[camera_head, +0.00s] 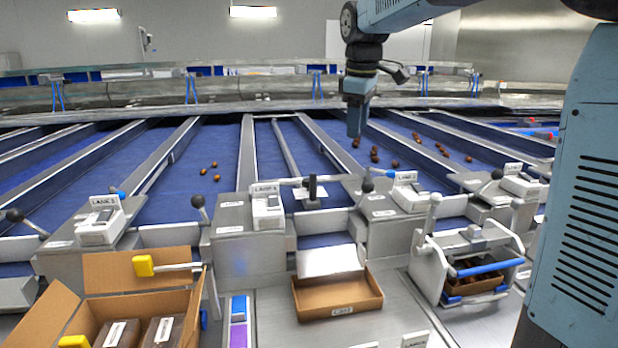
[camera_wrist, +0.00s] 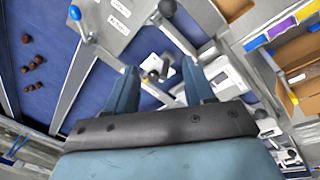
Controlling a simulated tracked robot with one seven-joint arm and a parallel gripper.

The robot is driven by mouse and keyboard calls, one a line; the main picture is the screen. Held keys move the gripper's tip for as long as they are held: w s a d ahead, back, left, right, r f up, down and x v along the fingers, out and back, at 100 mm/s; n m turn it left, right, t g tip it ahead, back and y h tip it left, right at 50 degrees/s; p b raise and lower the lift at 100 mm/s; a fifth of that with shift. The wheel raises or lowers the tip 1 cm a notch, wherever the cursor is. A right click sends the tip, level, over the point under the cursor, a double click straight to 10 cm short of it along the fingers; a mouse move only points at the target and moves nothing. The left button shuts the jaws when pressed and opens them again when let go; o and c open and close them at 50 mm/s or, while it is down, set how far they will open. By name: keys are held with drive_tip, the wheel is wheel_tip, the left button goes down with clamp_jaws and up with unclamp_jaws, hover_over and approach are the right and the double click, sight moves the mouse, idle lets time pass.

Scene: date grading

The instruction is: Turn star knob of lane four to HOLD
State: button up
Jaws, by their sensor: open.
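A dark upright knob (camera_head: 312,187) stands on a white plate beside the box marked LANE 4 (camera_head: 267,205); it looks like the star knob, but its points and any HOLD mark are too small to read. My gripper (camera_head: 356,133) hangs above and beyond the lane boxes, to the right of this knob, pointing down. In the wrist view my gripper (camera_wrist: 159,72) has its two blue fingers spread apart with nothing held. A dark and grey knob-like part (camera_wrist: 155,68) shows between the fingertips, apart from them, seemingly further below.
Ball-ended levers (camera_head: 198,202) stand by the lane boxes. An open cardboard tray (camera_head: 338,312) lies in front, a larger carton (camera_head: 190,290) at left, and a metal frame with a blue bar (camera_head: 425,270) at right. Dates (camera_head: 375,157) lie on the blue belts behind.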

drive_tip(key=w+a+f+n+g, duration=0.1)
drive_tip(key=w+a+f+n, duration=0.25)
drive_tip(key=w+a, duration=0.35)
drive_tip(key=w+a+f+n+g, duration=0.1)
drive_tip(key=w+a+f+n, duration=0.25)
drive_tip(key=w, duration=0.55)
drive_tip(key=f, duration=1.3)
drive_tip(key=shift+s+a, duration=0.2)
drive_tip(key=shift+a, duration=0.15)
drive_tip(key=shift+c, duration=0.4)
drive_tip(key=c, duration=0.7)
